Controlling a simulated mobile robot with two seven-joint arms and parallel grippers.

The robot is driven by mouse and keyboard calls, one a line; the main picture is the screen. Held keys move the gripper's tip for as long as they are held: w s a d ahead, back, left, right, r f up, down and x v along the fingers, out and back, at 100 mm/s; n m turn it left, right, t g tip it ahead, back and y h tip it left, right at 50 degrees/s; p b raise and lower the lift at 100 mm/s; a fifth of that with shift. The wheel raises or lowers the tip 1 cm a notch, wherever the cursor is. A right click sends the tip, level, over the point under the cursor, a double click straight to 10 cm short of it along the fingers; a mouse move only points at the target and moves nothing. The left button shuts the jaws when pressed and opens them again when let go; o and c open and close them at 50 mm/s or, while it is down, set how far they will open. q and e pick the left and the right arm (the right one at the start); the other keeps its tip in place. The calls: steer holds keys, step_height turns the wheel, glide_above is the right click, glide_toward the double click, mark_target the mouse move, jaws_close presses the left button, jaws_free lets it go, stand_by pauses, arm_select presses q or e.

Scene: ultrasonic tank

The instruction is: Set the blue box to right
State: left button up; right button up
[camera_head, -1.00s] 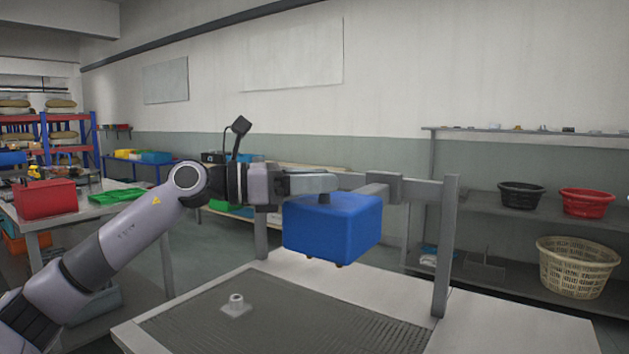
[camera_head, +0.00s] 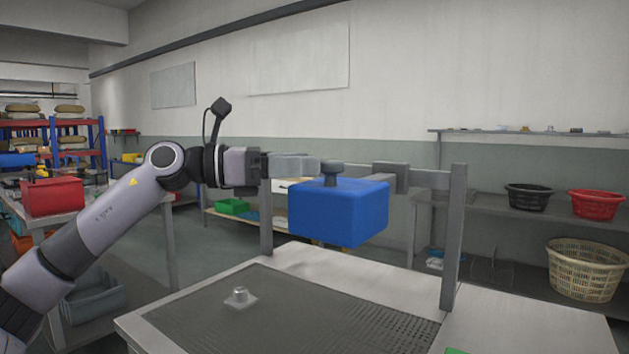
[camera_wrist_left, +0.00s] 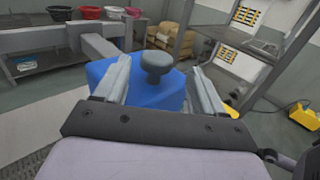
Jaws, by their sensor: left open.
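The blue box (camera_head: 338,215), with a dark round knob (camera_head: 332,169) on top, appears raised above the table beside the grey crossbar; what holds it up is not clear. My left gripper (camera_head: 310,166) comes in from the left at knob height. The left wrist view shows its two fingers (camera_wrist_left: 160,85) open, apart on either side of the knob (camera_wrist_left: 156,62), with the blue box (camera_wrist_left: 150,92) beyond and below. Contact between fingers and knob cannot be made out. My right gripper is not in view.
A grey frame (camera_head: 453,235) stands behind the box on a table (camera_head: 520,325). A dark mesh panel (camera_head: 300,310) with a small metal fitting (camera_head: 240,297) lies in front. Shelves at right hold a black basket (camera_head: 527,197), a red basket (camera_head: 597,204) and a cream basket (camera_head: 585,268).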

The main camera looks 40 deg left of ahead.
arm_select(q)
steer(key=b+v, duration=0.2)
steer(key=v, duration=0.1)
stand_by(0.8)
